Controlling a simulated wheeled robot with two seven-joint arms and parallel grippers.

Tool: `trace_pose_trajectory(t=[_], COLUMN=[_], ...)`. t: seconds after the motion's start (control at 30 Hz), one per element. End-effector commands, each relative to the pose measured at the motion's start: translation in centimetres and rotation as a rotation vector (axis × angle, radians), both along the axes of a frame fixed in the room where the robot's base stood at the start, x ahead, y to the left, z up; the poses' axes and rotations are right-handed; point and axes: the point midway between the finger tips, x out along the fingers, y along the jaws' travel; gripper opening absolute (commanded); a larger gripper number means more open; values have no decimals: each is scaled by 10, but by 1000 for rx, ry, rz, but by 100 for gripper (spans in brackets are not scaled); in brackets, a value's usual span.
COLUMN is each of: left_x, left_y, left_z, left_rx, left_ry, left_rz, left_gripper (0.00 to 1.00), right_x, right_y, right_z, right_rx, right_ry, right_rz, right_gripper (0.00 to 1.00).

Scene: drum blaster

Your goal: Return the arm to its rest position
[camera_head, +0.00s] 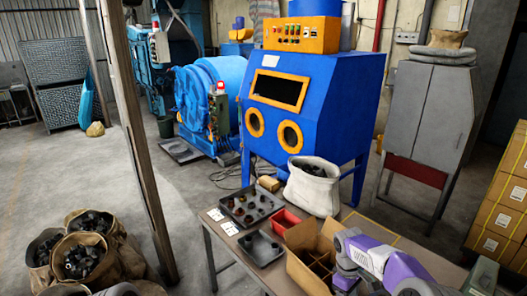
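My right arm, purple and white, comes in at the bottom right over the worktable (221,250). It is bent, and its forward part is beside and partly in front of an open cardboard box with dividers (305,262). Its gripper does not show; the lower part of the arm runs toward the bottom edge. A small grey rounded part at the bottom edge on the left may be my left arm. No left gripper shows.
On the table are a dark tray with parts (251,206), a smaller tray (262,249), a red bin (285,222) and a white sack (313,187). A blue blasting cabinet (345,105) stands behind. Sacks of dark parts (85,260) and a post (142,150) are left.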

Motion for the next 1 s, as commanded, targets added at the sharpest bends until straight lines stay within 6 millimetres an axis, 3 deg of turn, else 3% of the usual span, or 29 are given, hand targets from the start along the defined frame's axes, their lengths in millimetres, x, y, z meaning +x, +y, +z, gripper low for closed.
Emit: trace_pose_trajectory(t=[0.03,0.33,0.47,0.6,0.8,1.0], left_x=[1,1,1,2,2,2], left_y=[0,0,0,0,0,0], left_z=[-6,-27,-43,-61,-82,-92], left_rx=[1,0,0,0,0,0], left_ry=[-3,-2,-2,-2,-2,-2], left_rz=[1,1,1,1,1,1], left_gripper=[66,66,66,66,66,66], right_x=[-4,-38,-75,-124,-195,-234], right_y=[7,62,97,131,156,158], right_z=[-20,-126,-187,-244,-293,-307], right_rx=[22,187,285,371,405,384], right_ry=[2,-29,-35,-42,-53,-76], right_rz=[-7,-128,-262,-466,-764,-939], right_gripper=[54,54,54,54,54,54])
